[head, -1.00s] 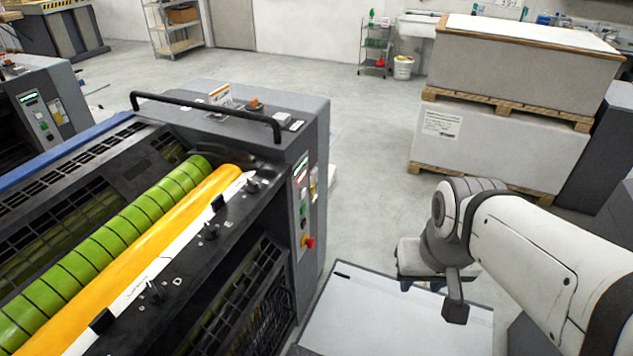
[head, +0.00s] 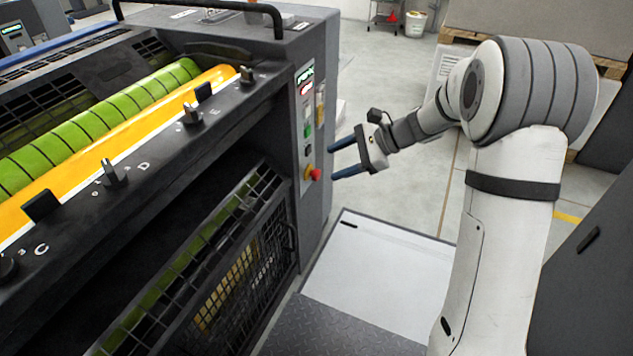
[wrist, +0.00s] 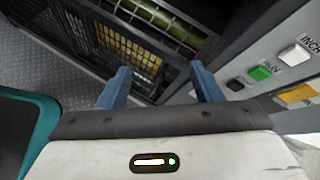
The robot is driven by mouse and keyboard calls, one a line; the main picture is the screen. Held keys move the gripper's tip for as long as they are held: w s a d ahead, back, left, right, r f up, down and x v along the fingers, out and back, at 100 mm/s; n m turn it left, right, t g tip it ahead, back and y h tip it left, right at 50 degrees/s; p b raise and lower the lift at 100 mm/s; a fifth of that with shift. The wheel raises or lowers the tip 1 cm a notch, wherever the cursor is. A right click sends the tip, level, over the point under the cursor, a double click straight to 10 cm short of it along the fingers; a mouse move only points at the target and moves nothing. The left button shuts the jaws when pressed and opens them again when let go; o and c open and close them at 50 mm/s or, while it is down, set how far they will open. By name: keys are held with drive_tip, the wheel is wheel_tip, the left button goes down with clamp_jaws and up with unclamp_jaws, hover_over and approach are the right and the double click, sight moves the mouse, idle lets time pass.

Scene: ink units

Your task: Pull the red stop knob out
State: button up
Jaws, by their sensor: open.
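The red stop knob (head: 314,174) sticks out from a yellow base low on the control panel at the end of the grey press, in the head view. My gripper (head: 332,163) is open, with its two blue fingers pointing left towards the panel. Contact cannot be told. In the wrist view my gripper's fingers (wrist: 162,85) are apart with nothing seen between them. The knob is not visible in the wrist view.
A mesh guard (head: 240,270) covers the press's lower side. A pale platform (head: 380,275) lies on the floor below my gripper. Pallet stacks stand behind.

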drive_tip(key=w+a+f+m+t+y+b, duration=0.15)
drive_tip(key=w+f+m+y+b, duration=0.4)
drive_tip(key=w+f, duration=0.75)
drive_tip(key=m+t+b, duration=0.5)
approach(319, 176)
drive_tip(key=x, duration=0.4)
drive_tip(key=shift+g, duration=0.25)
drive_tip(key=b+x, duration=0.2)
drive_tip(key=x, duration=0.3)
drive_tip(key=shift+w+a, duration=0.15)
drive_tip(key=shift+a, duration=0.1)
drive_tip(key=shift+w+a+r, duration=0.15)
drive_tip(key=shift+w+a, duration=0.15)
drive_tip(key=shift+a, duration=0.35)
drive_tip(key=shift+c, duration=0.5)
clamp_jaws()
drive_tip(key=shift+p+v, duration=0.45)
drive_tip(key=shift+v, duration=0.5)
drive_tip(key=shift+o, duration=0.5)
unclamp_jaws()
